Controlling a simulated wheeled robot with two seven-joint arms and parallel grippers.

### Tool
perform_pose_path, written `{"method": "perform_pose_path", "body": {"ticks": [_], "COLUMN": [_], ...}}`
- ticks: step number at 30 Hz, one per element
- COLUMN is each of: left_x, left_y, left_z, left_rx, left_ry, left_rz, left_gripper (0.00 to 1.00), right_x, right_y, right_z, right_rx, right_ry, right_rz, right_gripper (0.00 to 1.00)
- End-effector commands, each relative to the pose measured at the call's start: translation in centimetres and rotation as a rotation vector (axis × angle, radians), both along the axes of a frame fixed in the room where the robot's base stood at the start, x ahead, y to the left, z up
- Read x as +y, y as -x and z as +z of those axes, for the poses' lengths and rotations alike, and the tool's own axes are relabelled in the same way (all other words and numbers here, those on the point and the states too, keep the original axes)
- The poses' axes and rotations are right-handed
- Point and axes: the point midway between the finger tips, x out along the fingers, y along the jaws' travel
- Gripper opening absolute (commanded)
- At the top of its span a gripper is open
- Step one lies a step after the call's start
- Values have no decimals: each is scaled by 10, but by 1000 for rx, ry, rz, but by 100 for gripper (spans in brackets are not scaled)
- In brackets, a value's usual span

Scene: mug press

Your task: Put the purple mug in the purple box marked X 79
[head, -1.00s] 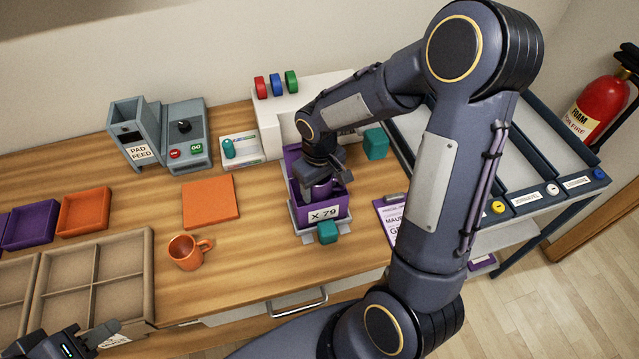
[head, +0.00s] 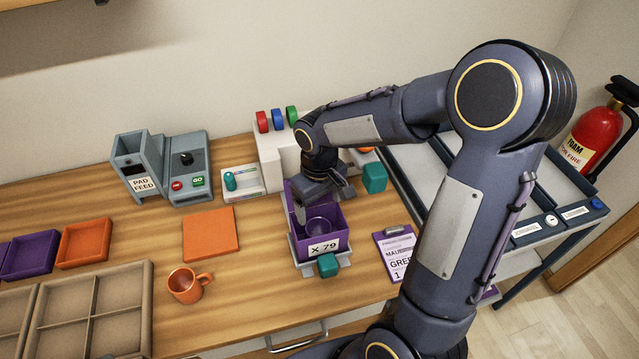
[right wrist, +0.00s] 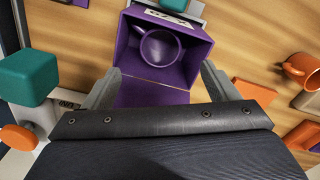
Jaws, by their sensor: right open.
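The purple mug (right wrist: 160,47) stands upright inside the purple box (right wrist: 196,76) in the right wrist view, its handle toward the box's label side. In the head view the mug (head: 318,225) shows inside the box marked X 79 (head: 342,219), which sits on a grey stand. My right gripper (right wrist: 158,84) is open and empty, its fingers apart on either side of the box's near end. In the head view it hangs above the back of the box. My left gripper is out of the head view.
An orange mug (head: 186,286) stands on the table left of the box, near an orange pad (head: 209,235). A teal block (head: 328,265) is at the box's front, another (head: 374,178) behind right. A clipboard (head: 396,255) lies to the right. A divided tray (head: 92,308) is at front left.

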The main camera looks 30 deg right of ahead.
Motion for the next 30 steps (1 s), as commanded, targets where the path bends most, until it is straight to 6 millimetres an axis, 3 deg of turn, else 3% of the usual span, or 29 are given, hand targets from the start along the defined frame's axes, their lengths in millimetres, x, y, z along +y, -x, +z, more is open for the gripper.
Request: {"method": "perform_pose_path", "body": {"ticks": [6, 15, 17, 22, 27, 30], "left_x": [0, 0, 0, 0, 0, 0], "left_y": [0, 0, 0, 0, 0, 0], "left_z": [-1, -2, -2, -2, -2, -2], "left_rx": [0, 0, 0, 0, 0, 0], "left_ry": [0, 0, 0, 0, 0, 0], "left_rz": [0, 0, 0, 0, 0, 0], "left_gripper": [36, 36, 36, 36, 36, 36], "right_x": [1, 0, 0, 6, 23, 32], "right_y": [0, 9, 21, 78, 132, 151], "right_z": [46, 76, 83, 102, 105, 102], "right_rx": [-5, -18, -45, -175, -318, -383], "right_ry": [-1, -18, -45, -171, -301, -356], "right_rz": [2, -13, -32, -122, -217, -255], "right_gripper": [81, 81, 81, 81, 81, 81]}}
